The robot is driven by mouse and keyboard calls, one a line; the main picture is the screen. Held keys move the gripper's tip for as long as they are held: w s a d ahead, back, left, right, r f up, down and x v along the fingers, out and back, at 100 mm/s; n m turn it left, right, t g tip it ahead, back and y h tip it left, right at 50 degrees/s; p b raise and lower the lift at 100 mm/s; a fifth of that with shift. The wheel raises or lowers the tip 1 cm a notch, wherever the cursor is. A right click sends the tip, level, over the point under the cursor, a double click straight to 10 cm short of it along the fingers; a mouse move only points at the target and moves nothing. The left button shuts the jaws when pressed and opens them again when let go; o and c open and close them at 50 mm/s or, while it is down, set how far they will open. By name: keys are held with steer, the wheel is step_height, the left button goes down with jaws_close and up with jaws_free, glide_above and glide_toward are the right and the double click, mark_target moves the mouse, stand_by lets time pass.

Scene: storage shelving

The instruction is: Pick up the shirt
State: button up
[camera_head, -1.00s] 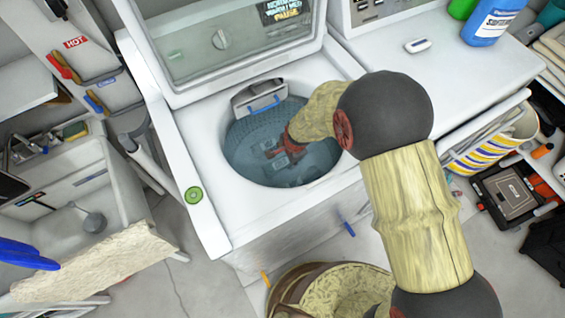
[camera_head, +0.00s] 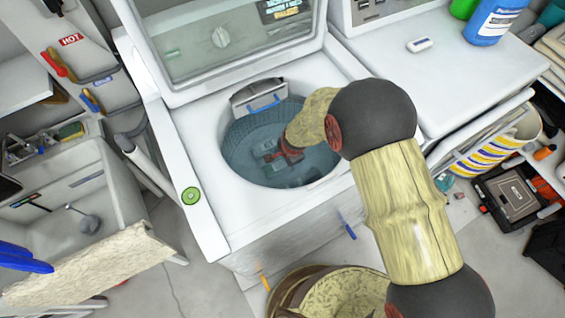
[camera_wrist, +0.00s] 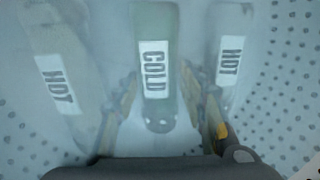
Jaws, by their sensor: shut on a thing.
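My gripper (camera_head: 284,154) is down inside the open washing machine drum (camera_head: 240,145), at the end of my bent arm. In the wrist view, its two fingers (camera_wrist: 160,82) stand on either side of a grey-green piece labelled COLD (camera_wrist: 165,25) and are closed on it. Pale pieces labelled HOT lie to the left (camera_wrist: 55,45) and right (camera_wrist: 230,20) of it. No cloth shape that I can clearly name as a shirt shows; the drum's inside is dim and hazy. My wrist and arm hide part of the drum's right side.
The raised washer lid (camera_head: 225,45) stands behind the opening. A white machine top (camera_head: 460,80) with a blue bottle (camera_head: 492,20) is at right. A sink (camera_head: 75,205) is at left. A basket (camera_head: 330,290) stands on the floor in front of the washer.

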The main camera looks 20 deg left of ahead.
steer(key=shift+c, duration=1.3)
